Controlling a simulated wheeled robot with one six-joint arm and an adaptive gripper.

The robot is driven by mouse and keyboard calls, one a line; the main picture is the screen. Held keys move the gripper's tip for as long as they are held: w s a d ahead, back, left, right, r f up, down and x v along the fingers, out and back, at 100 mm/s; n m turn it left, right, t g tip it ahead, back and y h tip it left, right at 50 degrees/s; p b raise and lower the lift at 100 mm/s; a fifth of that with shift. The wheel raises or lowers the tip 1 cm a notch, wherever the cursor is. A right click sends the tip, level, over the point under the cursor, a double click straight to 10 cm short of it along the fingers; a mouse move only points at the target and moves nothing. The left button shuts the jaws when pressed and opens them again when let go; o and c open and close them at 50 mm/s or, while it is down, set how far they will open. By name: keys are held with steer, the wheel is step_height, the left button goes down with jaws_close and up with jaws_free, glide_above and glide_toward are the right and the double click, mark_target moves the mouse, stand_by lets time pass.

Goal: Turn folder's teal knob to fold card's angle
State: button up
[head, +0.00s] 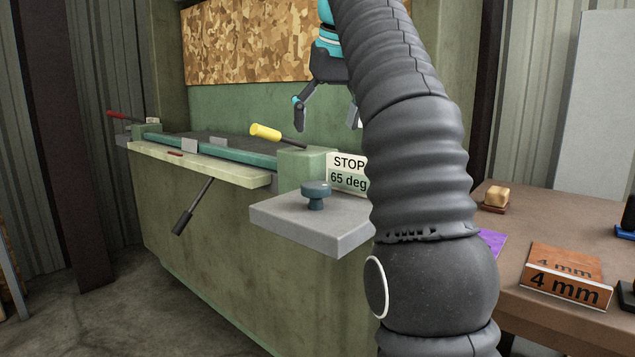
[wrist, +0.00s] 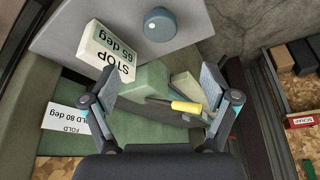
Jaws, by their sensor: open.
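The green folder (head: 205,240) stands left of centre in the head view. Its teal knob (head: 316,193) sits upright on a grey shelf (head: 310,228) at the folder's near end; the knob also shows at the top of the wrist view (wrist: 160,25). A white block beside it (head: 348,172) reads "STOP 65 deg". My gripper (head: 327,124) is open and empty above the folder's end, apart from the knob. My arm partly covers it.
A yellow-handled lever (head: 265,132) lies below the open fingers in the wrist view. A dark-handled lever (head: 190,212) hangs off the folder's front. At right, a brown table (head: 540,225) bears a "4 mm" block (head: 565,280) and other pieces.

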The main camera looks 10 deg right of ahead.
mark_target(317, 184)
steer(key=b+x, duration=0.3)
steer(key=x, duration=1)
steer(key=shift+w+a+f+b, duration=0.1)
steer(key=shift+f+b, duration=0.15)
steer(key=shift+b, duration=0.05)
steer(key=c, duration=1.1)
